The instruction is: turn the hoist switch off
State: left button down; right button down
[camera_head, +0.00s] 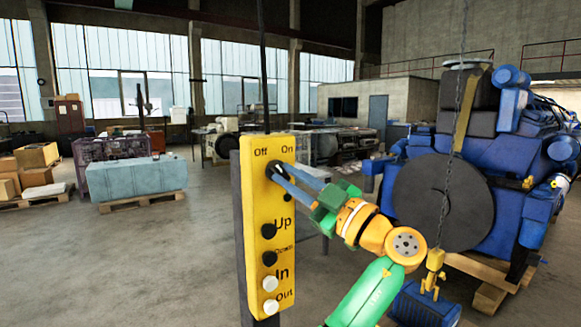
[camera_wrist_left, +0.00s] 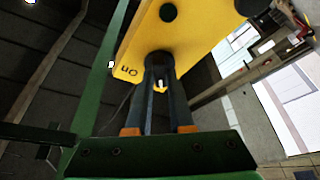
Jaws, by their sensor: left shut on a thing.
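The yellow hoist control box (camera_head: 262,205) stands upright on a dark post, with labels Off, On, Up, Down, In and Out. The black hoist switch (camera_head: 274,170) sits at its top, under the Off and On labels. My left gripper (camera_head: 280,176) reaches in from the right and is shut on this switch. In the left wrist view the fingers (camera_wrist_left: 160,80) meet at the black switch (camera_wrist_left: 159,62) on the yellow panel. The fingers partly cover the switch, and I cannot tell clearly which label it points to. My right gripper is in neither view.
A blue engine (camera_head: 425,180) with a large dark disc stands at the right on a wooden pallet. A hoist chain with a yellow hook (camera_head: 434,262) hangs in front of it. Black and white buttons (camera_head: 270,283) run down the box below the switch.

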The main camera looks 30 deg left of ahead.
pick_arm(q)
jog(key=shift+r+n+g+p, duration=0.1)
jog(key=shift+n+g+p, duration=0.3)
jog(key=shift+n+p, duration=0.45)
jog(key=c, duration=1)
grip_release()
jog(key=shift+o, duration=1)
jog(key=shift+w+a, duration=0.15)
jog(key=v, duration=0.7)
